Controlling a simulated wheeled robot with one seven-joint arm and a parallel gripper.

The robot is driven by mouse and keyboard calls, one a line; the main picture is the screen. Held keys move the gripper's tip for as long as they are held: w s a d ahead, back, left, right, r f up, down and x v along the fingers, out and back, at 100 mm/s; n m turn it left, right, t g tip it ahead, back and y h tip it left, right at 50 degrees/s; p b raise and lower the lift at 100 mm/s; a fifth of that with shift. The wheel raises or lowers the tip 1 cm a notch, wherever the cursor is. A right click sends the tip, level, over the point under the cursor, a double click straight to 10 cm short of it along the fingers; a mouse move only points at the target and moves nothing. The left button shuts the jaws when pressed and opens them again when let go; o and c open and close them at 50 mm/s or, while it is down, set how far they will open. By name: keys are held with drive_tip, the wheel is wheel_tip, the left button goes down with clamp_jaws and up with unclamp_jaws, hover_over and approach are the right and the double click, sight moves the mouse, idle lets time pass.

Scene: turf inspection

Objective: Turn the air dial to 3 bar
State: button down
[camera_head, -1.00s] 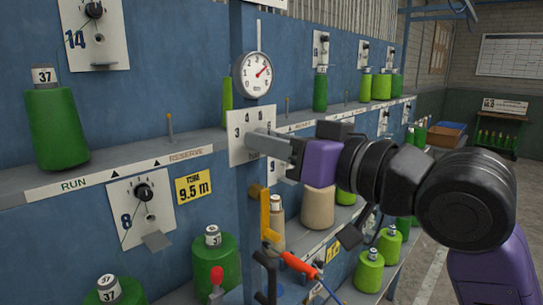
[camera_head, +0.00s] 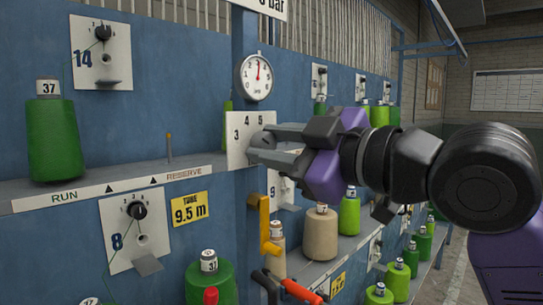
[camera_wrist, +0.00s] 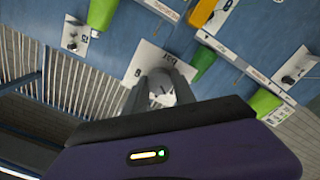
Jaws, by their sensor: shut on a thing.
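The air dial's white plate (camera_head: 236,152), with numbers 3, 4 and 5 readable, is on the blue post. My gripper (camera_head: 264,146) is shut on the dial knob in front of this plate, and its fingers hide most of the knob. In the wrist view the grey knob (camera_wrist: 161,96) sits between the fingertips, against the white plate (camera_wrist: 148,58). Above it is a round white pressure gauge (camera_head: 256,76). Its red needle points nearly straight up; the small numerals are hard to read.
A yellow lever handle (camera_head: 265,228) hangs just below the dial plate. A shelf (camera_head: 100,185) with a green cone (camera_head: 53,140) runs to the left. Several cones stand on shelves at the right, near my arm. A red-handled tool (camera_head: 302,291) is at the bottom.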

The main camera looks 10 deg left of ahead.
drive_tip(key=shift+n+b, duration=0.4)
drive_tip(key=shift+n, duration=0.6)
drive_tip(key=c, duration=1)
unclamp_jaws()
drive_tip(key=shift+c, duration=0.2)
drive_tip(key=b+v, duration=0.1)
drive_tip(key=v, duration=0.6)
drive_tip(key=shift+s+d, duration=0.3)
